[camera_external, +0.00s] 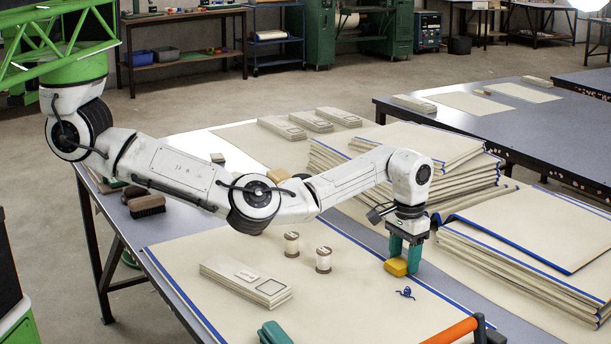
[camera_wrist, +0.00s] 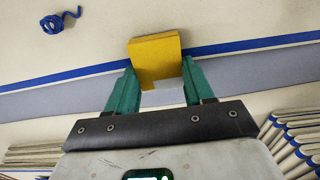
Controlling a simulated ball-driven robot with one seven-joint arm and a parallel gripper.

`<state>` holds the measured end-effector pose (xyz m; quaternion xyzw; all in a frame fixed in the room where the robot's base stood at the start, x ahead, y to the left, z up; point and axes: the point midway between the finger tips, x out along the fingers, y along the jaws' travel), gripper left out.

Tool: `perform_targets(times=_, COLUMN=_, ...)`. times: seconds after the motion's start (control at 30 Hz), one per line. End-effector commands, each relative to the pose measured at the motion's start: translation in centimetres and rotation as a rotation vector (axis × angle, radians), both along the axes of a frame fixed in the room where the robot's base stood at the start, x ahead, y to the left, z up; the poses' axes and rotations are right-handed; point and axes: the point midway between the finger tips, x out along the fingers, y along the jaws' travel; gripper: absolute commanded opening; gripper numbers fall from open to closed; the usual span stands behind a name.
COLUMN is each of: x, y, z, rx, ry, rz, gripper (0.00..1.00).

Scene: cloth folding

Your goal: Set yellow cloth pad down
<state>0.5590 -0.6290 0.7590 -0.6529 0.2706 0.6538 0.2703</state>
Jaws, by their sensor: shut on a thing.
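The yellow cloth pad (camera_external: 396,267) is a small block between the fingers of my gripper (camera_external: 406,254), low over the cream cloth (camera_external: 345,300). In the wrist view the yellow pad (camera_wrist: 155,58) sits between the two green fingertips of my gripper (camera_wrist: 157,80), with its far part sticking out past them. My gripper is shut on it. The pad is near the cloth's blue-striped edge. I cannot tell whether its underside touches the cloth.
A small blue coil of cord (camera_external: 405,293) lies just in front of the pad. Two thread spools (camera_external: 323,260) and a folded cloth stack (camera_external: 246,281) lie to the left. Tall folded cloth stacks (camera_external: 525,250) stand to the right. An orange-handled tool (camera_external: 452,332) is at the front edge.

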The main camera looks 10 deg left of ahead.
Motion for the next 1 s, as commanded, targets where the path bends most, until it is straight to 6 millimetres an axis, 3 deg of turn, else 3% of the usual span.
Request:
perform_targets(times=0.3, x=0.0, y=0.0, z=-0.3, rx=0.001, ry=-0.001, rz=-0.001, gripper=0.23)
perform_targets(times=0.33, x=0.0, y=0.0, z=-0.2, rx=0.000, ry=0.000, rz=-0.001, gripper=0.55)
perform_targets(times=0.57, x=0.0, y=0.0, z=-0.2, rx=0.000, ry=0.000, rz=-0.001, gripper=0.77)
perform_targets(times=0.87, x=0.0, y=0.0, z=0.1, rx=-0.001, ry=0.000, rz=0.000, gripper=0.78)
perform_targets(times=1.0, x=0.1, y=-0.1, z=1.7, rx=-0.002, ry=-0.002, rz=0.001, gripper=0.78)
